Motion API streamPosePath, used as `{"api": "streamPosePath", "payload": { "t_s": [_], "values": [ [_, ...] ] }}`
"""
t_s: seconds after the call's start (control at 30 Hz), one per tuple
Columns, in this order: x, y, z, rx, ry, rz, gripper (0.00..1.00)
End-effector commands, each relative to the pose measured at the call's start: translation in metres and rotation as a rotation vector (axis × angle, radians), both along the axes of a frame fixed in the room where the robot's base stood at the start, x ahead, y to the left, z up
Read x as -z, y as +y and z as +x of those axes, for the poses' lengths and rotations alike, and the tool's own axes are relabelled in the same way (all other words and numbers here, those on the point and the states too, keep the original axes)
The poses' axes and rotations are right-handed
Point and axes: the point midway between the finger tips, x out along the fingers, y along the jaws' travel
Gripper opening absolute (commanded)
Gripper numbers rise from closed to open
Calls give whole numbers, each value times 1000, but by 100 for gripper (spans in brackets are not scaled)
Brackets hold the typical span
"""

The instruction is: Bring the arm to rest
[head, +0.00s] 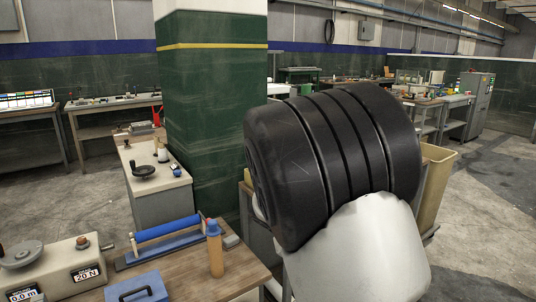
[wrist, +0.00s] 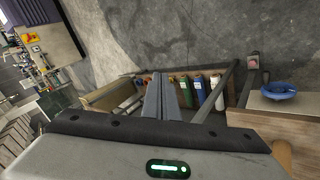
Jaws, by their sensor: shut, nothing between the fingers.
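My gripper (wrist: 162,92) shows in the wrist view. Its two fingers lie together, shut, with nothing between them. They point over a row of several bottles (wrist: 197,88), which stand beyond the fingertips; the fingers hide part of the row. In the head view, a large black ribbed and white part of my own arm fills the centre right, close to the camera. My gripper does not show in the head view.
A wooden bench (head: 240,272) at front left holds a blue roller (head: 166,228), an orange bottle (head: 215,250) and a weighing device (head: 62,268). A green pillar (head: 212,110) stands behind it. A blue bowl (wrist: 279,91) shows in the wrist view. Open floor (head: 490,210) lies right.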

Motion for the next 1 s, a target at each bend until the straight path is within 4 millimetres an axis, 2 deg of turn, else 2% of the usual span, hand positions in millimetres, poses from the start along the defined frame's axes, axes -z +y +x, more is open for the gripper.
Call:
{"api": "streamPosePath", "payload": {
  "t_s": [0.03, 0.2, 0.4, 0.5, 0.7, 0.9, 0.93, 1.0],
  "values": [
    [-15, -9, -18, 33, 4, 77, 0],
    [-55, -20, -83, 73, 17, 299, 0],
    [-98, -17, -157, 49, -31, 496, 0],
    [-112, -13, -186, 26, -64, 551, 0],
    [-126, -4, -226, -18, -124, 605, 0],
    [-132, 5, -257, -57, -183, 625, 0],
    [-137, 6, -259, -61, -187, 626, 0],
    [-161, 6, -257, -61, -178, 627, 0]
  ]
}}
